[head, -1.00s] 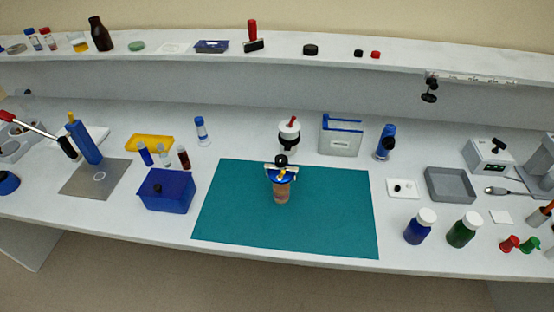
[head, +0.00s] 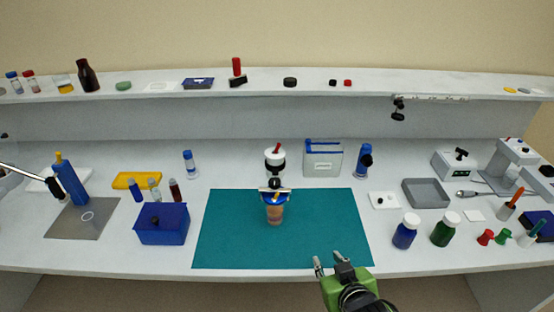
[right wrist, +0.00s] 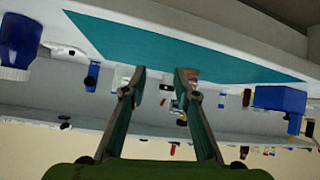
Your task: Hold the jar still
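The jar (head: 275,214) stands upright on the teal mat (head: 230,240). It has an orange-brown body and a blue top, with a pale bar and a dark knob over it. My right gripper (head: 329,263) is open and empty at the mat's front edge, right of the jar and nearer to me, apart from it. In the right wrist view the open fingers (right wrist: 160,76) point toward the bench. An orange-brown patch there, likely the jar, is partly hidden behind a finger. My left gripper is not in view.
A blue box (head: 163,224) stands left of the mat. Blue (head: 405,232) and green (head: 445,230) bottles with white caps stand to its right. A black-and-white object (head: 275,164) is behind the jar. The mat around the jar is clear.

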